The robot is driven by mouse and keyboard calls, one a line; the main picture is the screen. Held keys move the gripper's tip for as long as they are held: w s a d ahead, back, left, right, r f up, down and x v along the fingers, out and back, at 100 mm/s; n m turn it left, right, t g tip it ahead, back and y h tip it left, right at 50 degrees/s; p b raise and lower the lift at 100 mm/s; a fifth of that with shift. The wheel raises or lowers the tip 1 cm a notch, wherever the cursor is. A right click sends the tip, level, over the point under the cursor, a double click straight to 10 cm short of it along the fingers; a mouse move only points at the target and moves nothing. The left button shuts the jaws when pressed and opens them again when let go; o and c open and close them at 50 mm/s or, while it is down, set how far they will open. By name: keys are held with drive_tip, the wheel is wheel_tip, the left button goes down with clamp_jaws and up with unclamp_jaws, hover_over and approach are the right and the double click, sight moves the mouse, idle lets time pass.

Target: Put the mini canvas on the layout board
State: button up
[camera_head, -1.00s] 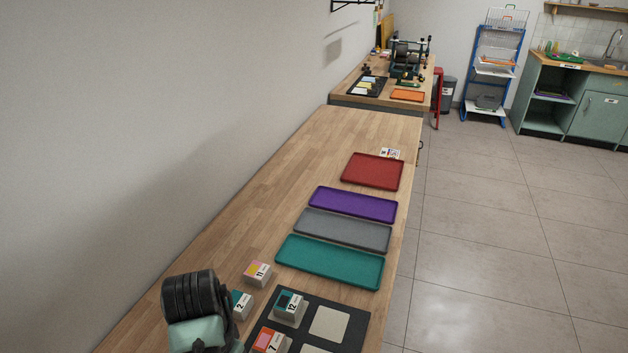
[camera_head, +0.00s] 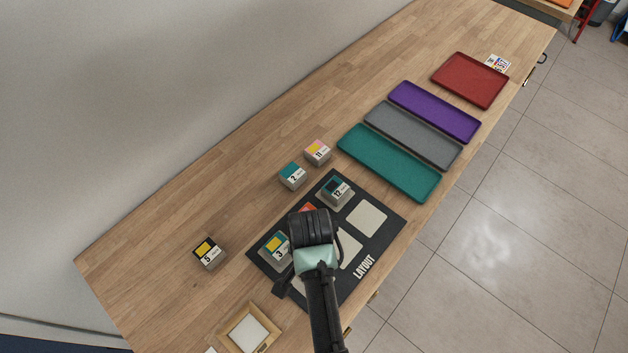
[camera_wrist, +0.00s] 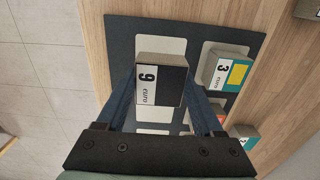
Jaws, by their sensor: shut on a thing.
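My gripper (camera_wrist: 162,88) is shut on the mini canvas (camera_wrist: 158,75), a small thick block with a dark face and a white strip marked 9 euro. It is held over the black layout board (camera_wrist: 120,35); I cannot tell whether it touches the board. In the head view my wrist covers the mini canvas and the middle of the layout board (camera_head: 383,237). Blocks marked 12 (camera_head: 337,190) and 3 (camera_head: 275,248) sit on pale pads of the board. An orange-topped block (camera_head: 307,209) is partly hidden behind my wrist.
Blocks marked 2 (camera_head: 293,176), 11 (camera_head: 317,152) and 5 (camera_head: 209,253) stand on the wooden table beside the board. Teal (camera_head: 388,162), grey (camera_head: 412,135), purple (camera_head: 434,111) and red (camera_head: 469,80) trays lie beyond. A wooden tray (camera_head: 272,326) is at the near edge.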

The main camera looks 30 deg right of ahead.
drive_tip(key=shift+f, duration=2.15)
drive_tip(key=shift+f, duration=0.2)
drive_tip(key=o, duration=1.3)
drive_tip(key=shift+o, duration=0.2)
